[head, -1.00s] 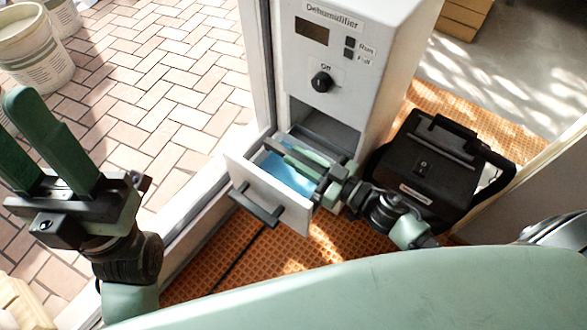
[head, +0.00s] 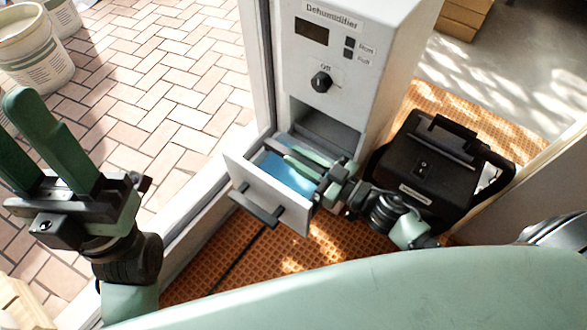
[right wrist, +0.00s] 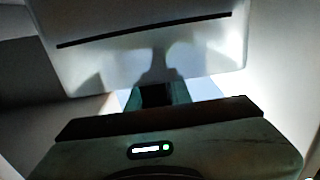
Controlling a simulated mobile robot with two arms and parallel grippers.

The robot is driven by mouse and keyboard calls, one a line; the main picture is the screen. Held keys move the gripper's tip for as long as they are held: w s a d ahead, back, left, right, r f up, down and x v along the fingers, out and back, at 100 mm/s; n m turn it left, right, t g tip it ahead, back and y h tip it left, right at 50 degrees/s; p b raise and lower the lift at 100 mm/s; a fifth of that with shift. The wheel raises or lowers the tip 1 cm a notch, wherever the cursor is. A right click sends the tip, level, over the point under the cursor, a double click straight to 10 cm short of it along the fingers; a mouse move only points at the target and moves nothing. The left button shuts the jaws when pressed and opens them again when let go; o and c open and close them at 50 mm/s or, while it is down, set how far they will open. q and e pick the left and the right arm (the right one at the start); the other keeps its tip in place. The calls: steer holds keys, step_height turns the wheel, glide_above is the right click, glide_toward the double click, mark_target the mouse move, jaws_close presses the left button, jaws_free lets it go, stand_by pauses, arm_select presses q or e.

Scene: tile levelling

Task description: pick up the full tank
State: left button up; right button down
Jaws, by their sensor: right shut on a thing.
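The tank (head: 268,193) is a white-fronted drawer with a dark front handle (head: 256,208), pulled part way out of the white dehumidifier (head: 350,120). Blue water shows inside it. My right gripper (head: 287,152) reaches over the tank from the right, its green fingers above the water. In the right wrist view, its fingers (right wrist: 156,96) are shut on a dark piece, seemingly the tank's carrying handle; the grip is partly hidden. My left gripper (head: 14,116) is open and empty at the far left, away from the tank.
A black case (head: 425,170) stands close to the dehumidifier's right side. A glass door frame (head: 258,60) runs along its left. Orange matting (head: 210,262) covers the floor below. Buckets (head: 35,55) stand on the brick paving at upper left.

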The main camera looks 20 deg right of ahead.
steer(key=shift+r, duration=0.25)
